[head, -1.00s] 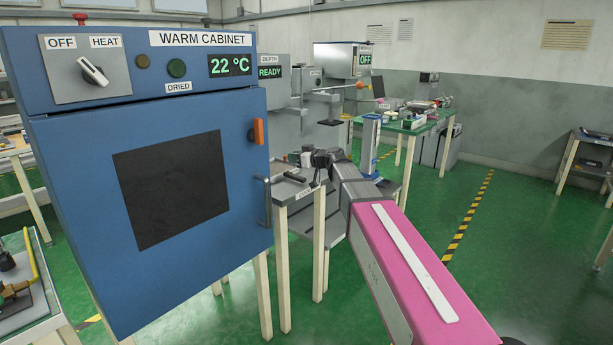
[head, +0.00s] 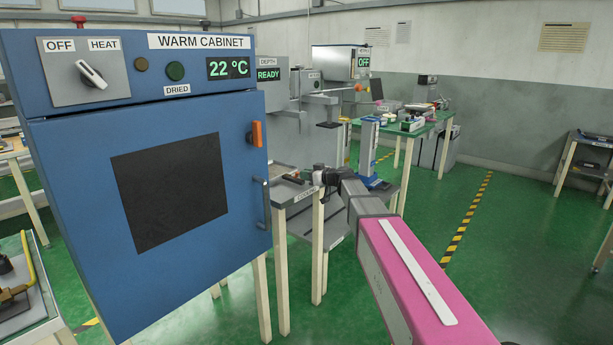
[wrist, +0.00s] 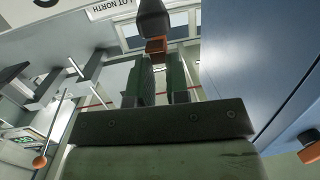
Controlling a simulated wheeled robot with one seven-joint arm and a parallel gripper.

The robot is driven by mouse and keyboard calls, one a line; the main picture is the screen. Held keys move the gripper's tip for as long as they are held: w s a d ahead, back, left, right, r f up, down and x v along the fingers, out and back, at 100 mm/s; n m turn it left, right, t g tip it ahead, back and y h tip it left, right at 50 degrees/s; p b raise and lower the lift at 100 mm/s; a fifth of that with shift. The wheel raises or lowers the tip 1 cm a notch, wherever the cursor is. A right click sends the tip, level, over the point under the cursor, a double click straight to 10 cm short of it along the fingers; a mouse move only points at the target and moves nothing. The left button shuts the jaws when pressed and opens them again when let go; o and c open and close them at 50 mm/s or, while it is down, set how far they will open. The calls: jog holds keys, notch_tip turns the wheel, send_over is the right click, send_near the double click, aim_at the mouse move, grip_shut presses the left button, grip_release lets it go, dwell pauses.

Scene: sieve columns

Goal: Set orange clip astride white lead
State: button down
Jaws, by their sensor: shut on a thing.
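My gripper (wrist: 158,66) shows in the wrist view with its two dark green fingers a little apart. It is shut on a small piece with an orange block (wrist: 156,47) at the fingertips and a dark rounded part (wrist: 153,20) beyond it. This looks like the orange clip, though its shape is partly hidden by the fingers. In the head view my gripper (head: 319,175) is small and dark, by the right edge of a small grey-topped stand (head: 284,194). I cannot make out the white lead in either view.
The blue warm cabinet (head: 120,215), with an orange latch (head: 257,134), stands close on the left. A blue-and-grey column (head: 368,150) stands right of my gripper. A green bench (head: 425,128) with several items is farther back. Open green floor (head: 530,240) lies to the right.

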jog(key=shift+f, duration=0.25)
jog(key=c, duration=1.1)
grip_release()
